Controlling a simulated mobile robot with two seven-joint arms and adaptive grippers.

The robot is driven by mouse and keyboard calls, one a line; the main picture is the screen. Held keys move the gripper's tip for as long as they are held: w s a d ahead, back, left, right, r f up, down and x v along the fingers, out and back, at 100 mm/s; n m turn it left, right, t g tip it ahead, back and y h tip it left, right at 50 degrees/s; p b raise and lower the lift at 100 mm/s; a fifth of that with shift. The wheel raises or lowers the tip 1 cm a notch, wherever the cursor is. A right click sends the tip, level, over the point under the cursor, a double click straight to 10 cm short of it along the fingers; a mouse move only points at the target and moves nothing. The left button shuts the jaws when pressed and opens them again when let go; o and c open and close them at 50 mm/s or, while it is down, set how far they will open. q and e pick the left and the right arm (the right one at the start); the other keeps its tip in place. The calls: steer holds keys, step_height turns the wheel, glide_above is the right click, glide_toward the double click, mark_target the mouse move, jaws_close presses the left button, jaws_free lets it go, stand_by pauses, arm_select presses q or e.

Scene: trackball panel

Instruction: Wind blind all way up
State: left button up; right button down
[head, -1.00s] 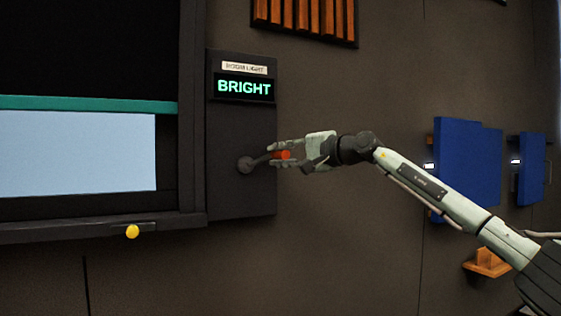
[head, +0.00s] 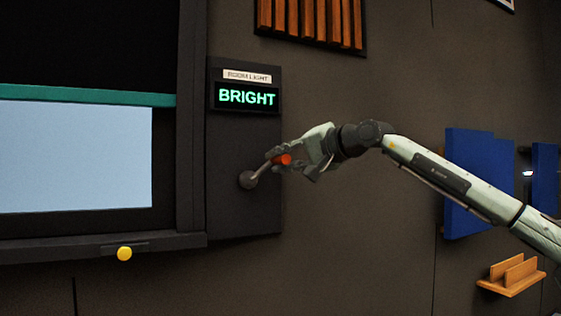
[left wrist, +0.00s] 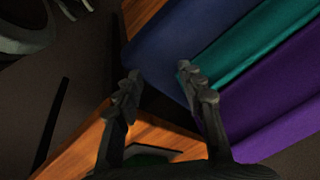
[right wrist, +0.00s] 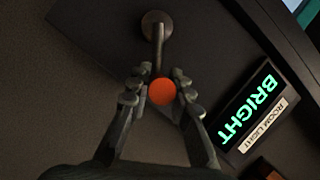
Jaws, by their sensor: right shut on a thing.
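The window blind (head: 70,45) is a dark sheet with a green bottom bar (head: 90,95). Below the bar a pale blue pane (head: 75,157) shows. A crank with a grey arm (head: 260,172) and an orange knob (head: 283,159) is mounted on the dark panel right of the window. My right gripper (head: 287,162) is shut on the orange knob; in the right wrist view the knob (right wrist: 161,91) sits between the fingertips. The crank arm points up and right from its hub. My left gripper (left wrist: 162,88) is open and empty in the left wrist view.
The panel's display (head: 246,97) reads BRIGHT under a ROOM LIGHT label. A yellow ball (head: 124,254) sits below the window sill. Blue panels (head: 470,185) and a wooden holder (head: 511,276) are at the right. Blue, green and purple surfaces (left wrist: 235,60) lie near my left gripper.

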steer(key=shift+r, duration=0.2)
steer(key=c, duration=1.4)
jaws_free()
steer(key=shift+f, duration=0.1)
steer(key=shift+o, duration=0.2)
steer(key=v, duration=1.2)
steer(key=shift+d+f, duration=0.1)
